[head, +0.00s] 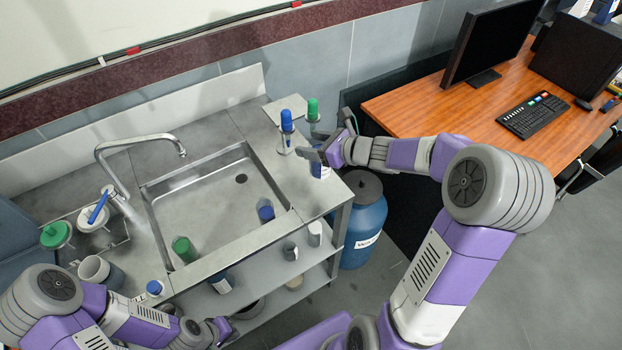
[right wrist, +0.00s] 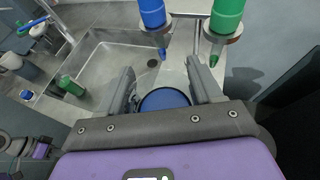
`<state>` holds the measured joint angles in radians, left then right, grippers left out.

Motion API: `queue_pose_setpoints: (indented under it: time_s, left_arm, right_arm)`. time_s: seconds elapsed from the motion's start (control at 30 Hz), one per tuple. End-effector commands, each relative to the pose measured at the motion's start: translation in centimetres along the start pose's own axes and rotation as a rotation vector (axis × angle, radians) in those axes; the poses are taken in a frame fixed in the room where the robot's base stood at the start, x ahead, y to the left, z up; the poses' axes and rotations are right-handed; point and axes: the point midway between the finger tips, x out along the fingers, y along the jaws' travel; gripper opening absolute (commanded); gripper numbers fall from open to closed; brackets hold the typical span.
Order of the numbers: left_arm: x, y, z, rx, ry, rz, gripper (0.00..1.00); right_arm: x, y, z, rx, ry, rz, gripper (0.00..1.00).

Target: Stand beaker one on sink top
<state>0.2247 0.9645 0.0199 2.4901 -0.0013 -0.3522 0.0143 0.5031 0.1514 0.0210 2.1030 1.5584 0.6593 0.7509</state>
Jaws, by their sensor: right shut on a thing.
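My right gripper (head: 316,153) is over the right part of the sink top (head: 224,127). It is shut on a blue-topped vessel (head: 320,171), which also shows between the fingers in the right wrist view (right wrist: 165,99). Its sides are mostly hidden, so I cannot tell whether it is beaker one or whether its base touches the top. My left gripper (head: 222,326) is low, beside the front of the lower shelf; its jaws are too small to read.
A blue bottle (head: 287,122) and a green bottle (head: 312,108) stand in holders behind my right gripper. A green bottle (head: 184,249) and a blue one (head: 265,211) are at the sink basin (head: 205,190). A blue drum (head: 365,222) stands right. Grey-white cups (head: 94,268) are left.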

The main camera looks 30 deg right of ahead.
Motion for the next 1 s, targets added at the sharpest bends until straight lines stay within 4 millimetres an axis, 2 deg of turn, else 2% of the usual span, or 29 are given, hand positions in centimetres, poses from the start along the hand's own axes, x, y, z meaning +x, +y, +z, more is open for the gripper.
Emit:
queue_pose_setpoints:
  time_s: [0.13, 0.4, 0.57, 0.83, 1.0]
  left_arm:
    - [0.5, -0.2, 0.0, 0.000, -0.001, 0.000, 0.00]
    - [2.1, -0.8, -0.1, 0.000, -0.001, 0.000, 0.00]
    - [2.4, -0.9, -0.1, 0.000, -0.001, 0.000, 0.00]
    - [3.5, -1.3, -0.1, 0.000, -0.001, 0.000, 0.00]
    - [3.6, -1.4, -0.1, 0.000, -0.001, 0.000, 0.00]
  right_arm:
    - [0.5, 0.0, -1.1, 0.002, 0.000, 0.001, 0.25]
    - [2.1, 0.0, -5.1, 0.003, 0.000, 0.001, 0.25]
    - [2.5, 0.0, -5.9, 0.000, -0.001, 0.001, 0.25]
    - [3.7, 0.0, -8.8, 0.001, -0.001, 0.002, 0.25]
    - [3.8, 0.0, -9.2, -0.001, -0.002, 0.000, 0.25]
